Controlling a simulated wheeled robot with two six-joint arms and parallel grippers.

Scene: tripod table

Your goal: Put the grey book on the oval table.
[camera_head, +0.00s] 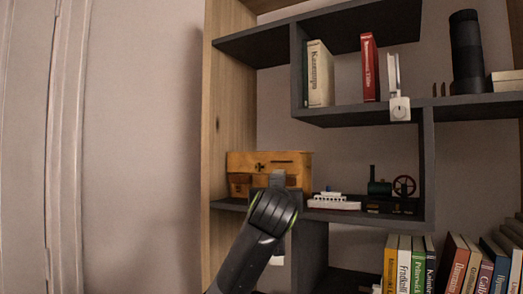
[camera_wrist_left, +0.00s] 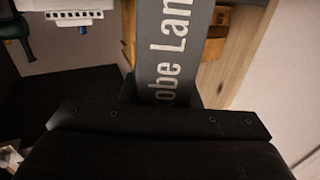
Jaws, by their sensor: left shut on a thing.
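The grey book (camera_wrist_left: 172,55) with large pale lettering shows in the left wrist view, standing out from my left gripper. My left gripper (camera_head: 274,205) is shut on it, in front of the shelf; its fingers are hardly visible in either view. In the head view a small grey piece, which looks like part of the book (camera_head: 277,179), shows just above the wrist, in front of a wooden box. The rest of the book is hidden there by my arm. The oval table is not in view. My right gripper is not in view.
A dark shelf unit (camera_head: 428,170) fills the middle and right. Close by stand the wooden box (camera_head: 240,162), a model ship (camera_head: 333,203) and a toy steam engine (camera_head: 380,188). Several books (camera_head: 405,262) stand lower right. The wall (camera_head: 140,150) on the left is bare.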

